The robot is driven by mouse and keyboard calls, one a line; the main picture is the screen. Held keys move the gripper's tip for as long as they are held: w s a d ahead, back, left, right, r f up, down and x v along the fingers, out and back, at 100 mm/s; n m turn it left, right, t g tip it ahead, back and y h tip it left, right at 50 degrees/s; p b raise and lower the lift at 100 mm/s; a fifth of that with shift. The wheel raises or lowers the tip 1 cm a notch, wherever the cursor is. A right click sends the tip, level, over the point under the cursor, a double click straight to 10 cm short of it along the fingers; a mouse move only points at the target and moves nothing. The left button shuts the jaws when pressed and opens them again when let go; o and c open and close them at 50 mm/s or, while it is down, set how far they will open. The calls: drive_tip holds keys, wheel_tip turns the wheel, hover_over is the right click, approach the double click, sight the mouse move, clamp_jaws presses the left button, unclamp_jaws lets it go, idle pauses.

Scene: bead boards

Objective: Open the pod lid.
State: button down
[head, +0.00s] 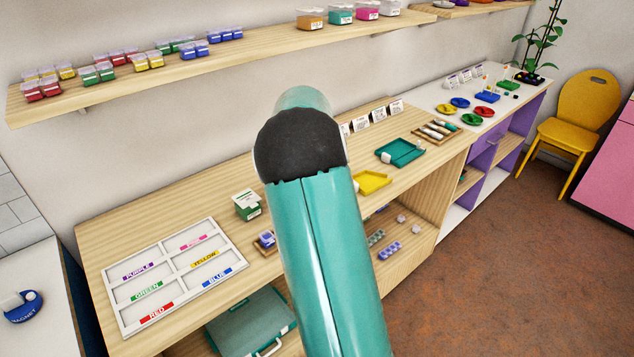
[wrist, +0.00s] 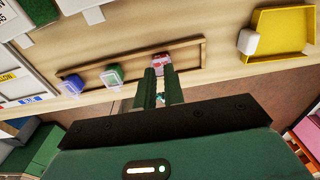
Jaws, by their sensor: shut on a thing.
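My gripper (wrist: 161,73) reaches up the middle of the wrist view, its two dark green fingers close together. The fingertips are at the near side of a small red and white pod (wrist: 162,59), and they are shut on its near edge, which looks like the lid's front. The lid looks down; the fingers hide part of it. In the head view my arm hides the gripper and red pod.
A yellow tray (wrist: 262,58) with a white block (wrist: 248,41) lies to the right. In the head view a labelled sorting board (head: 133,312) and a green box (head: 247,205) stand left. A teal tray (head: 415,153) lies farther right. Shelves with several items lie below the bench.

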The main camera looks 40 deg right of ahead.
drive_tip(key=shift+f, duration=0.1)
drive_tip(key=c, duration=1.5)
unclamp_jaws()
drive_tip(key=shift+o, duration=0.2)
wheel_tip(320, 180, up, 14)
drive_tip(key=shift+w, duration=0.35)
drive_tip(key=shift+a, duration=0.1)
